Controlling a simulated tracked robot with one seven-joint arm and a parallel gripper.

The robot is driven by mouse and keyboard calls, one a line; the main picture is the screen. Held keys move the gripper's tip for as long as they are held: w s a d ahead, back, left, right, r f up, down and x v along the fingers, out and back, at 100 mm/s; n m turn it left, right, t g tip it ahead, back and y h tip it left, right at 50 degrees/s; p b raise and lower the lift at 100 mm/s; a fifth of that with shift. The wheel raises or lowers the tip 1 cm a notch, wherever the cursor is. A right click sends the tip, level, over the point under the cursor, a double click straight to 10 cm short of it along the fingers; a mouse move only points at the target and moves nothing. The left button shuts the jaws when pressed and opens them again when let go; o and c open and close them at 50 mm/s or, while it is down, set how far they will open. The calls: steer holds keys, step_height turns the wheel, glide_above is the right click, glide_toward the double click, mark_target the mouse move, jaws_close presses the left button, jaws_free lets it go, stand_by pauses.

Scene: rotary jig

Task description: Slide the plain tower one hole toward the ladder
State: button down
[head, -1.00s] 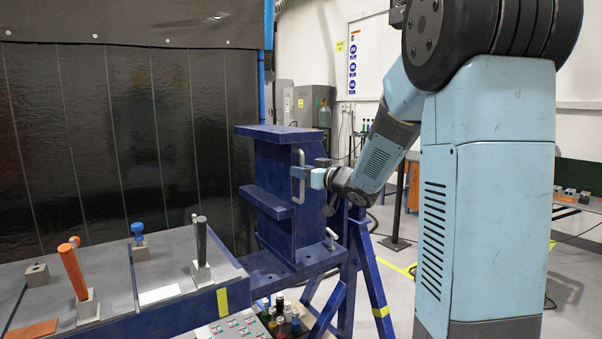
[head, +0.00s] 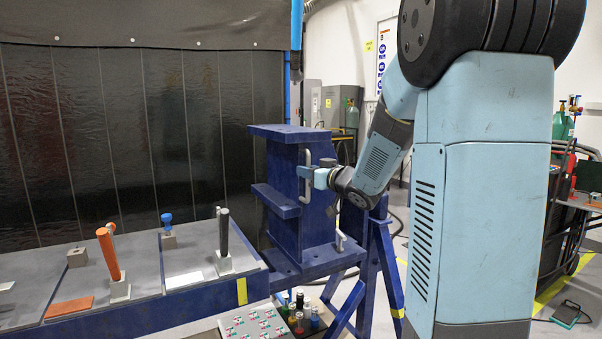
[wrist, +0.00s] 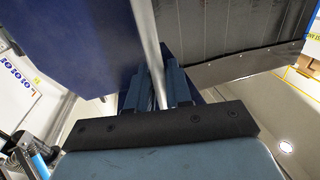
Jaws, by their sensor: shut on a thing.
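The plain blue tower (head: 287,222) stands upright in the head view, with a flat top plate and a shelf on its left side. A vertical silver bar handle (head: 308,202) is on its right face. My gripper (head: 308,173) is shut around this handle near mid-height. In the wrist view, the handle (wrist: 150,45) runs down between my two fingers (wrist: 160,92), beside a dark blue panel of the tower (wrist: 75,40). A small silver handle (head: 340,240) shows at the tower's foot. The holes under the tower are hidden. I cannot make out the ladder.
A grey-topped blue bench (head: 198,290) at left carries an orange lever (head: 108,253), a dark lever (head: 223,238) and a blue knob (head: 167,220). A blue trestle (head: 385,265) stands right of the tower. A control panel (head: 255,325) and bottles sit low in front.

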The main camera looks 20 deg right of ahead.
steer(key=shift+a, duration=0.2)
steer(key=c, duration=1.2)
jaws_free()
steer(key=shift+c, duration=0.2)
steer(key=v, duration=1.3)
steer(key=shift+s, duration=0.35)
steer(key=shift+d, duration=0.15)
